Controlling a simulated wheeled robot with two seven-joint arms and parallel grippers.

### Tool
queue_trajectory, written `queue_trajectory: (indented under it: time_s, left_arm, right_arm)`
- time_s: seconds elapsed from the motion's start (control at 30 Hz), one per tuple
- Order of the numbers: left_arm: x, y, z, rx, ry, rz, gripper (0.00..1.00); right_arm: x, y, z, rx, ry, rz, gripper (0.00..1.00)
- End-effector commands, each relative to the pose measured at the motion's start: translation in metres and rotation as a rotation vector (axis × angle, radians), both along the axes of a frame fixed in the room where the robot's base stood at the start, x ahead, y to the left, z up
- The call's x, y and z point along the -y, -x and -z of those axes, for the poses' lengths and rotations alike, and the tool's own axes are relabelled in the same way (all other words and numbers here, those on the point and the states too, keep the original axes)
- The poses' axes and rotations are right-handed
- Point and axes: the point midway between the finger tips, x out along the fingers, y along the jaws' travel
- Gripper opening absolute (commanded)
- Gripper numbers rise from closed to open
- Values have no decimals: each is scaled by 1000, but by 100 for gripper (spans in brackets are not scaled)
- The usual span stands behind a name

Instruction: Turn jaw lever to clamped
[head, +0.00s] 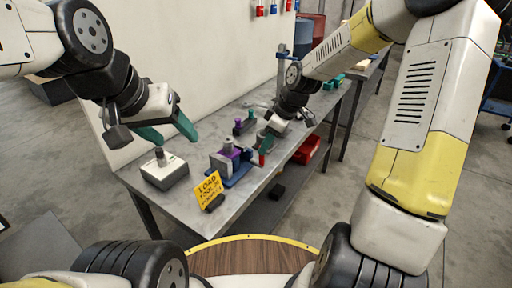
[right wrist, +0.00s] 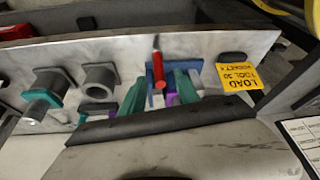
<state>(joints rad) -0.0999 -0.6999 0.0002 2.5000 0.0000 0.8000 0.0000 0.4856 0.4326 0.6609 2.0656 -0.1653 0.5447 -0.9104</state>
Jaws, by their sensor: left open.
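The jaw lever is a bar with a red grip (head: 262,159), on the right side of a vise (head: 232,163) with a blue base and purple parts. In the right wrist view the red grip (right wrist: 158,68) stands upright between my two teal fingers. My right gripper (head: 265,144) is just above the lever in the head view; its fingers look apart, with gaps beside the grip. In the right wrist view the gripper (right wrist: 159,92) partly hides the vise. My left gripper (head: 168,133) is open and empty above the table's left part. Any contact with the lever is unclear.
A grey block with a knob (head: 165,171) stands at the near left of the metal table (head: 190,208). A yellow sign (head: 208,188) stands at the front edge. A red bin (head: 307,149) sits beyond the right edge.

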Motion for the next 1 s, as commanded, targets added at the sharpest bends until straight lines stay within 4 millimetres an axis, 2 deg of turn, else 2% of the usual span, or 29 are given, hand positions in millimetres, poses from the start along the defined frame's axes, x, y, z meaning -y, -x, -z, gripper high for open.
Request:
queue_trajectory:
  time_s: [0.5,0.87,0.9,1.0]
  left_arm:
    - [0,0,0,0,0,0,58]
    - [0,0,0,0,0,0,58]
    - [0,0,0,0,0,0,58]
    - [0,0,0,0,0,0,58]
  right_arm:
    - [-25,-11,65,-2,-4,-6,38]
    - [-27,-13,72,1,-3,-4,38]
    - [-27,-13,72,1,-3,-4,36]
    - [-27,-13,72,1,-3,-4,16]
